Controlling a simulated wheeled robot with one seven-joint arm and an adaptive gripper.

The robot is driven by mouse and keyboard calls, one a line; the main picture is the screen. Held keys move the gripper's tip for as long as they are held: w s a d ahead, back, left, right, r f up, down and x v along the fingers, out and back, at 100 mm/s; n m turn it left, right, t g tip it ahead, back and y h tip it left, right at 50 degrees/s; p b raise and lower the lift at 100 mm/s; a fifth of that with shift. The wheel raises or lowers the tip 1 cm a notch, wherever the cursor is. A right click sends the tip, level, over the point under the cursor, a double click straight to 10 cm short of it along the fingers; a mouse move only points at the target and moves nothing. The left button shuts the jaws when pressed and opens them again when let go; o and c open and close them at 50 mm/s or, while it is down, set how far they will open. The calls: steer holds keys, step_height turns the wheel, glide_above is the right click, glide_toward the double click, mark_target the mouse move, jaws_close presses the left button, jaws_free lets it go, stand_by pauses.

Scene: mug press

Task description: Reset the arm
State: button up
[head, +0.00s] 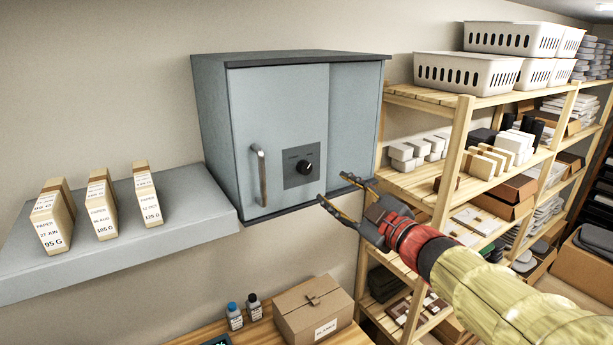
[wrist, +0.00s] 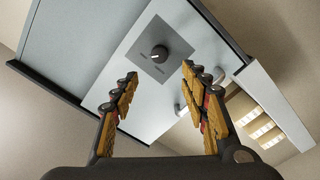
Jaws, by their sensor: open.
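My gripper (head: 338,196) is open and empty, in front of the lower right part of a grey-blue wall cabinet (head: 355,120). The cabinet door (head: 270,100) is shut. It has a vertical bar handle (head: 259,175) on its left and a black knob (head: 305,167) on a dark square plate. In the wrist view both fingers of my gripper (wrist: 158,80) are spread apart. The knob (wrist: 159,52) shows beyond the fingertips, with nothing between them.
A grey shelf (head: 190,215) on the left bears three paper packets (head: 102,205). Below, a wooden table holds a cardboard box (head: 313,312) and two small bottles (head: 234,316). A wooden rack (head: 455,150) with white baskets (head: 468,72) stands close on the right.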

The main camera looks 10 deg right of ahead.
steer(key=s+d+f+m+g+h, duration=0.1)
steer(key=d+f+m+g+h, duration=0.2)
steer(key=d+f+m+h, duration=0.55)
steer(key=s+d+f+m+g+h+b, duration=0.1)
steer(key=s+d+f+g+h+b, duration=0.15)
steer(key=s+d+f, duration=0.45)
steer(key=s+a+f+m+g+y+b, duration=0.1)
steer(key=s+a+f+m+g+b, duration=0.15)
steer(key=s+f, duration=0.35)
steer(key=s+a+f+m+g+y+b, duration=0.1)
steer(key=s+a+f+g+b, duration=0.2)
steer(key=f, duration=0.4)
steer(key=s+a+f+y+b, duration=0.3)
steer(key=s+a+f+b, duration=0.9)
steer(key=f+b, duration=0.4)
steer(key=shift+a+n+g+b, duration=0.3)
steer(key=shift+a+n+b, duration=0.1)
steer(key=shift+a+b, duration=0.5)
